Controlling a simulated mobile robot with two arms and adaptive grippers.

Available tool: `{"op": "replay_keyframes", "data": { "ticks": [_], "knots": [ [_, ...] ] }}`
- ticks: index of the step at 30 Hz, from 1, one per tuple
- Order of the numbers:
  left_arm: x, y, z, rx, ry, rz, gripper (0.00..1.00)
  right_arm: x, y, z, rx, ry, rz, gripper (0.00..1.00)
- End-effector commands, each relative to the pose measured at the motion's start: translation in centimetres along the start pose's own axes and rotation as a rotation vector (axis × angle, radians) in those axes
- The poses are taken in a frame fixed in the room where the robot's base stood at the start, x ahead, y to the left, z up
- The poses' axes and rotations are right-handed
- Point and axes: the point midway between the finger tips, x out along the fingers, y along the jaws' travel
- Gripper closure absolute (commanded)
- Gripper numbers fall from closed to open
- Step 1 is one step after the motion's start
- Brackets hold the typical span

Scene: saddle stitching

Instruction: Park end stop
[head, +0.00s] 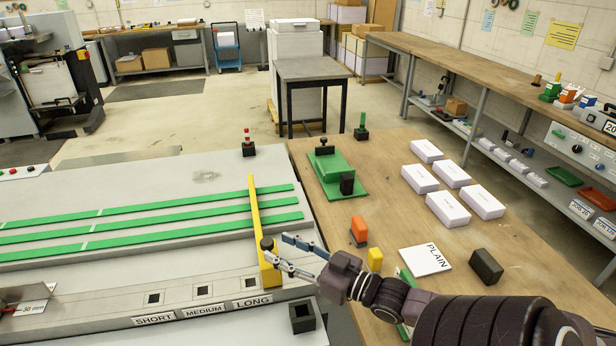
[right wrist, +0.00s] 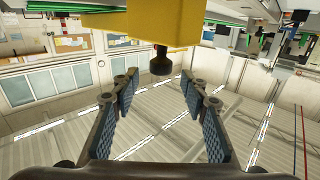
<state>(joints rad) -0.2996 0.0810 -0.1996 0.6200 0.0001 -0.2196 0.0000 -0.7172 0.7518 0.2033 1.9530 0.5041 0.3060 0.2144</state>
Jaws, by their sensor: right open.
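The yellow end stop (head: 256,225) is a long bar lying across the right end of the green-striped grey table (head: 30,278). A black knob (head: 267,244) stands near its front end. The SHORT (head: 154,320), MEDIUM (head: 204,311) and LONG (head: 253,302) labels line the front edge, and the bar's front end is near LONG. My right gripper (head: 277,248) is open beside the knob. In the right wrist view the knob (right wrist: 161,62) lies centred between the spread fingers (right wrist: 160,86), near their tips, with no visible contact. My left gripper is out of view.
A black square socket (head: 302,317) stands at the table's front right corner. The wooden bench (head: 375,215) on the right holds a green fixture (head: 335,172), white blocks (head: 448,208), a PLAIN card (head: 425,260), and orange (head: 359,230), yellow (head: 375,259) and black (head: 486,266) pieces.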

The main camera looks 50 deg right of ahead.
Motion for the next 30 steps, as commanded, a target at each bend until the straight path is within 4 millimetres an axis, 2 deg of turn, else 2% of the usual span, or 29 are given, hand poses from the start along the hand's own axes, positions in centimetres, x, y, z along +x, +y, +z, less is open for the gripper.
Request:
{"op": "replay_keyframes", "data": {
  "ticks": [6,13,18,30],
  "knots": [
    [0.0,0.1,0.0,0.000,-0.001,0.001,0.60,-3.7,0.0,0.2,0.003,-0.005,0.002,0.59],
    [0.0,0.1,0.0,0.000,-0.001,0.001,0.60,-6.3,0.0,0.1,0.002,-0.002,0.001,0.59],
    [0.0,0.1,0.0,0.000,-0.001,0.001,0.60,-7.1,0.1,0.1,0.002,-0.001,0.001,0.59],
    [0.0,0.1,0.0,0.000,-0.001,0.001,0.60,-7.2,0.1,0.0,0.002,0.000,0.001,0.59]
  ]
}}
